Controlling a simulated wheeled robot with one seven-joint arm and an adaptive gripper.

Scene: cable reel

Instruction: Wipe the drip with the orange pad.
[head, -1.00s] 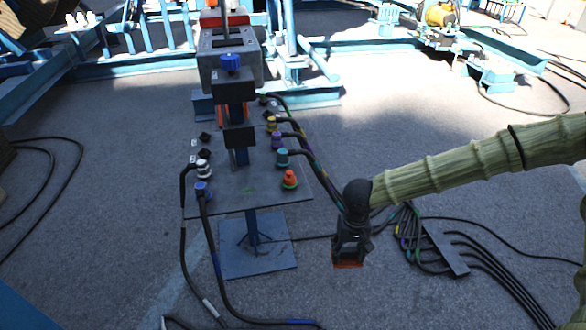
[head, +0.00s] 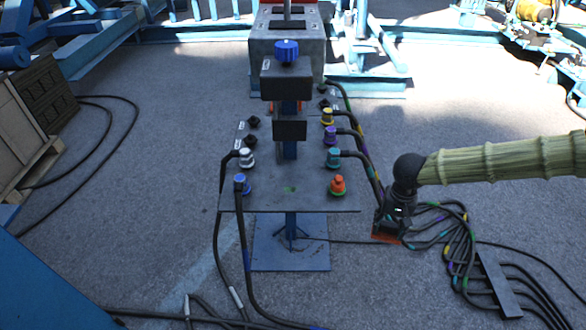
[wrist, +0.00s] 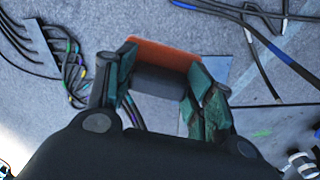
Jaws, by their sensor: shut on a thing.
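A small green drip (head: 290,189) lies on the front part of the dark grey panel table (head: 262,203), between the blue connector and the orange-red one. It also shows in the wrist view (wrist: 262,133), to the right of my gripper. My gripper (head: 389,226) is beside the table's front right corner, apart from the drip. It is shut on the orange pad (head: 385,238), which hangs below the fingers. In the wrist view the orange pad (wrist: 165,54) and its grey block (wrist: 158,82) sit between both fingers.
An orange-red connector (head: 338,186) and a teal one (head: 333,158) stand on the table's right side. White (head: 246,158) and blue (head: 241,184) connectors with cables are on the left. A dark post (head: 289,80) rises behind. Cables (head: 455,230) lie on the floor at right.

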